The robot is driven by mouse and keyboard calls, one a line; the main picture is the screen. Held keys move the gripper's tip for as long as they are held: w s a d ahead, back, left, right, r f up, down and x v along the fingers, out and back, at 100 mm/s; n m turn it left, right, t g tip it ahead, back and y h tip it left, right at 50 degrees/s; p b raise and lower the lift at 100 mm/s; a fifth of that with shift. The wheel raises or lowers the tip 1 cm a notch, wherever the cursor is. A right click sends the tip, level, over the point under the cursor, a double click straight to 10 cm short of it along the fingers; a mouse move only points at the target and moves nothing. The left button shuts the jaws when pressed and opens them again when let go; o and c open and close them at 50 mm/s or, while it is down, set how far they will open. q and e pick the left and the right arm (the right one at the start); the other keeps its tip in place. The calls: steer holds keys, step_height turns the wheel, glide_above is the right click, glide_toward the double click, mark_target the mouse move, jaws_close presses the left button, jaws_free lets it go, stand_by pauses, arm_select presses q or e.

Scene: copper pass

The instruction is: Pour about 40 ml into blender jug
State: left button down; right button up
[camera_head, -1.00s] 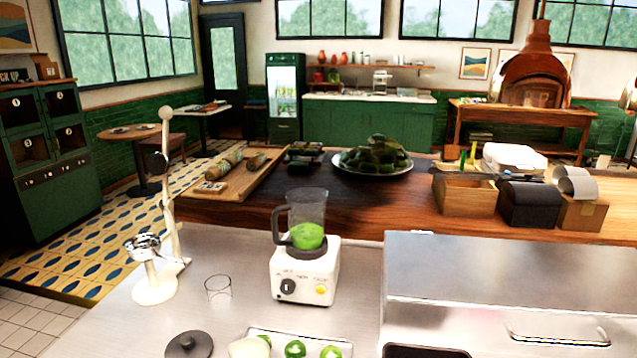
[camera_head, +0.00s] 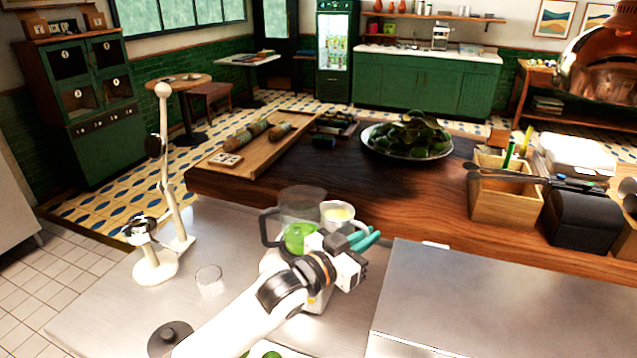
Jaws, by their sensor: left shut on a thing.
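The blender jug (camera_head: 301,203) is clear with a dark handle at its left. Green contents (camera_head: 299,238) sit low in it. The blender's white base is mostly hidden behind my left arm. My left gripper (camera_head: 354,238) is at the jug's right side, shut on a small pale cup (camera_head: 338,217) with yellowish contents. The cup is close by the jug's upper right rim and overlaps it in the picture; I cannot tell if they touch. The cup looks about upright, and no stream shows. My right gripper is not in view.
An empty glass (camera_head: 210,281), a dark round lid (camera_head: 170,338) and a white jointed stand (camera_head: 157,262) are on the steel counter left of the blender. A steel box-like unit (camera_head: 480,300) is at right. Behind is a wooden counter (camera_head: 420,195) with a plate of dark green produce (camera_head: 408,140).

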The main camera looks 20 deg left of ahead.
arm_select(q)
steer(key=shift+w+r, duration=0.5)
steer(key=shift+r, duration=0.1)
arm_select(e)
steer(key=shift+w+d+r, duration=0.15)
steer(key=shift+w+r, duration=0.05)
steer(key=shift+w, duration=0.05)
arm_select(q)
steer(key=shift+a, duration=0.1)
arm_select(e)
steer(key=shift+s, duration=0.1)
